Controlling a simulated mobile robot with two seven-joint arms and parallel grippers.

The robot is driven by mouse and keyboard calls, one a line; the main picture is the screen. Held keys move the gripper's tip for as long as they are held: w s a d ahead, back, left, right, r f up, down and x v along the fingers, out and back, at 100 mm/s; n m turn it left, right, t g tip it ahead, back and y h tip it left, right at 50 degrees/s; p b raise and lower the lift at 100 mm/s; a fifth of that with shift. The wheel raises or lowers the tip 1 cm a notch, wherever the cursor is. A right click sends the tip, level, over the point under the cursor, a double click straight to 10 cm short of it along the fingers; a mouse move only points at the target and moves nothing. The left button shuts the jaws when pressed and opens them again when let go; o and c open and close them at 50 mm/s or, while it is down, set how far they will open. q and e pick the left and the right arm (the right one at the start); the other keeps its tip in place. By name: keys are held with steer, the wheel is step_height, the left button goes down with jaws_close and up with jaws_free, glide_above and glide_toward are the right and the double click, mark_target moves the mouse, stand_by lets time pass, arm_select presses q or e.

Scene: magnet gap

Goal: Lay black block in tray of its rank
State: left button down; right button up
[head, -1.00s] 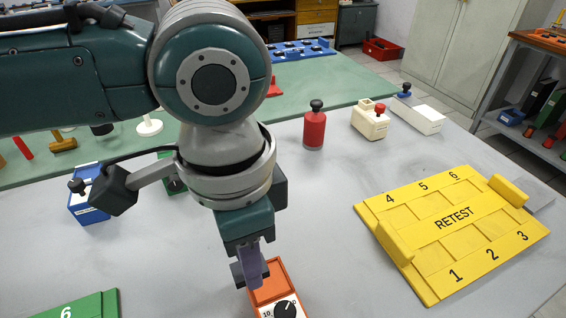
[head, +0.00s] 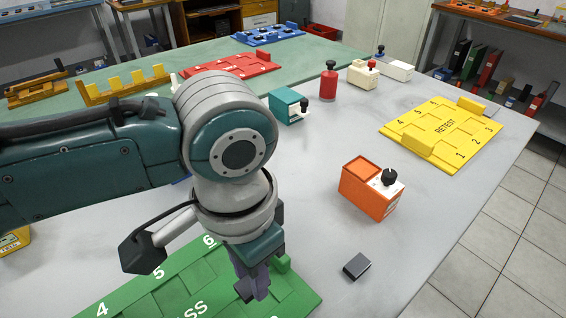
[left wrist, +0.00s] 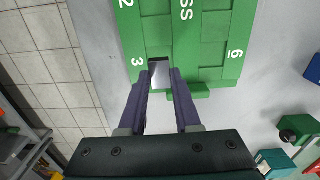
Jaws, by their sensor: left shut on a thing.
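My left gripper (head: 254,288) is low over the right end of the green PASS tray (head: 180,262) in the head view. It is shut on a small dark block (head: 243,289), which I take for the black block and which the fingers partly hide. In the left wrist view, a pale grey face (left wrist: 160,82) shows between the fingers, and the green tray (left wrist: 188,45) lies beyond them. I cannot tell whether the block touches the tray. The yellow RETEST tray (head: 444,132) and the red tray (head: 232,67) are farther back. My right gripper is not in view.
An orange box with a black knob (head: 367,190) stands right of my gripper. A dark grey block (head: 356,266) lies on the table in front of it. A teal box (head: 287,107), red cylinder (head: 328,84) and cream box (head: 362,74) stand behind. The table between the orange box and RETEST tray is clear.

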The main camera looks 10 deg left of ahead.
arm_select(q)
steer(key=shift+w+d, duration=0.15)
steer(key=shift+w, duration=0.05)
steer(key=shift+r+p, duration=0.15)
steer(key=shift+p, duration=0.2)
steer(key=shift+f+b, duration=1.95)
steer(key=shift+f, duration=0.9)
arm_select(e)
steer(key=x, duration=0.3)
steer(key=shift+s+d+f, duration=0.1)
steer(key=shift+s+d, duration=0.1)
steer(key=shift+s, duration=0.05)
arm_select(q)
steer(key=shift+f, duration=0.25)
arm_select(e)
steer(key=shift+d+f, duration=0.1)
arm_select(q)
steer(key=c, duration=0.5)
jaws_free()
steer(key=c, duration=0.6)
steer(key=shift+o, duration=0.2)
